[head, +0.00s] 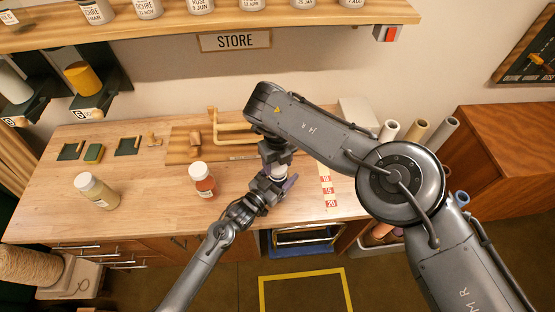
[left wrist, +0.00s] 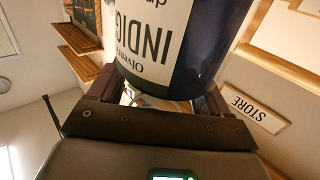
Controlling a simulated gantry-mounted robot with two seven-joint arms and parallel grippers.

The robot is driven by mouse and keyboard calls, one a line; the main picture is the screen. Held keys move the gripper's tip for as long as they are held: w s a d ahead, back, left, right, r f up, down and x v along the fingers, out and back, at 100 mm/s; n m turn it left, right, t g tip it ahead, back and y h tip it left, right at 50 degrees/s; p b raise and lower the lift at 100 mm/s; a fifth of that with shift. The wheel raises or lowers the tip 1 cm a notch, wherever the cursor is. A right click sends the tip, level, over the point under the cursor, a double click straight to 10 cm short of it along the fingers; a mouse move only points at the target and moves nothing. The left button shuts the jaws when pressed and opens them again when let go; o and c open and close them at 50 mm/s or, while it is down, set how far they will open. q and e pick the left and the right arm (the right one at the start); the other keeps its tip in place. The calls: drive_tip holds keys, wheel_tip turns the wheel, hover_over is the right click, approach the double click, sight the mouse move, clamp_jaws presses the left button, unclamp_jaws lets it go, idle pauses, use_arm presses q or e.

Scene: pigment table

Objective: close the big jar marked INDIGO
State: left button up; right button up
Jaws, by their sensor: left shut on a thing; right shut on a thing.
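The big jar marked INDIGO (left wrist: 200,50) is dark blue with a cream label. It fills the upper middle of the left wrist view, its lettering upside down there. My left gripper (head: 267,186) is shut on this jar, one dark finger on each side. In the head view the jar is mostly hidden by my grippers. My right gripper (head: 276,162) is directly above, pointing down, shut on a small white round thing that looks like the lid (head: 279,172). The lid is close over the jar; I cannot tell whether they touch.
On the wooden table (head: 140,215) stand a red jar with a white lid (head: 203,182) and a pale yellowish jar (head: 96,191). A wooden rack (head: 225,127) stands behind my grippers. A red-numbered strip (head: 327,190) lies at the right. The front-left tabletop is clear.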

drive_tip(key=shift+f, duration=0.7)
idle(0.6)
